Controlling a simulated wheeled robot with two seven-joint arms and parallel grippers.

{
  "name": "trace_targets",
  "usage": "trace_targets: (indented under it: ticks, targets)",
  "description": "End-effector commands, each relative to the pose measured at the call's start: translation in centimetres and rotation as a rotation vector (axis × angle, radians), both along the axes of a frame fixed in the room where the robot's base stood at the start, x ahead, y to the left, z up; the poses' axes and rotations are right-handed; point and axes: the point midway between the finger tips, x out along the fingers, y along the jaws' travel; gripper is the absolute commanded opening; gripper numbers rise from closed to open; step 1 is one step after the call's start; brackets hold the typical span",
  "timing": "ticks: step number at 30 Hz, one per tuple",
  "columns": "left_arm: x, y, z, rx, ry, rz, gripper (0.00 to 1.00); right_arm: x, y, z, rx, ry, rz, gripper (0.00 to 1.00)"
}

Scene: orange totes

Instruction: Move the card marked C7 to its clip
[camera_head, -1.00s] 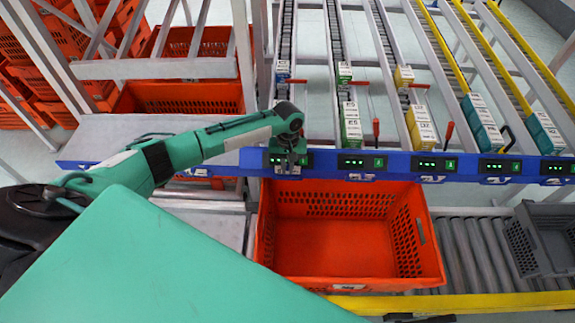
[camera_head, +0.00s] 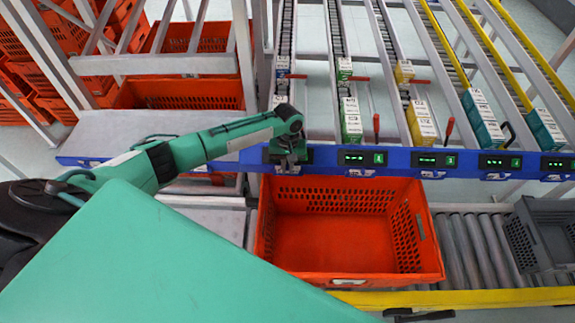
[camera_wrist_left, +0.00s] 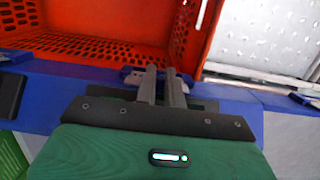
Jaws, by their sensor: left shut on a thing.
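My left gripper (camera_head: 289,163) is at the front of the blue rail (camera_head: 335,160), above the near orange tote's far edge. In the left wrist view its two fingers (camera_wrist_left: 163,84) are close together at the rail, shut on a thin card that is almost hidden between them. No C7 mark can be read. A small clip holder with a pale label (camera_wrist_left: 133,76) shows beside the fingertips. More clip holders (camera_head: 360,172) sit along the rail under the lit displays. I cannot tell whether the card touches a clip. My right gripper is not in view.
The empty orange tote (camera_head: 345,280) stands below the rail on a roller conveyor. A grey crate (camera_head: 555,245) is at the right. Flow lanes behind the rail hold green (camera_head: 351,120), yellow (camera_head: 421,122) and teal (camera_head: 483,120) boxes. Red levers stick up near the lanes.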

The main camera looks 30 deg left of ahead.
Motion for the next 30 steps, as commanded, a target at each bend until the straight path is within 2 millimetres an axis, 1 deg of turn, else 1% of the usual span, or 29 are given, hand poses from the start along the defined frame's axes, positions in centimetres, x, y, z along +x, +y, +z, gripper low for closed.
trace_targets:
  ticks: [5,6,9,17,20,23,26,30]
  targets:
    - [0.0,0.0,0.0,0.000,0.000,0.000,0.00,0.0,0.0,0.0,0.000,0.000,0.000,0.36]
    - [0.0,0.0,0.0,0.000,0.000,0.000,0.18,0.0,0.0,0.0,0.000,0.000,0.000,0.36]
    - [0.0,0.0,0.0,0.000,0.000,0.000,0.36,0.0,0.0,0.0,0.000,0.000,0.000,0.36]
    - [0.0,0.0,0.0,0.000,0.000,0.000,0.36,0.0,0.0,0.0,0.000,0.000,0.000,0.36]
    - [0.1,0.0,0.5,0.000,0.000,0.000,0.36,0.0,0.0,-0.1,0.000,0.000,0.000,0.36]
    - [0.3,0.1,1.6,0.000,-0.002,0.000,0.36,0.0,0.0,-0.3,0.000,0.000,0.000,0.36]
    - [0.6,0.2,3.6,-0.002,-0.004,-0.001,0.36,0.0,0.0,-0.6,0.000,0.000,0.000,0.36]
    - [1.0,0.5,6.8,0.000,-0.004,0.000,0.36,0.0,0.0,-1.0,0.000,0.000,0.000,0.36]
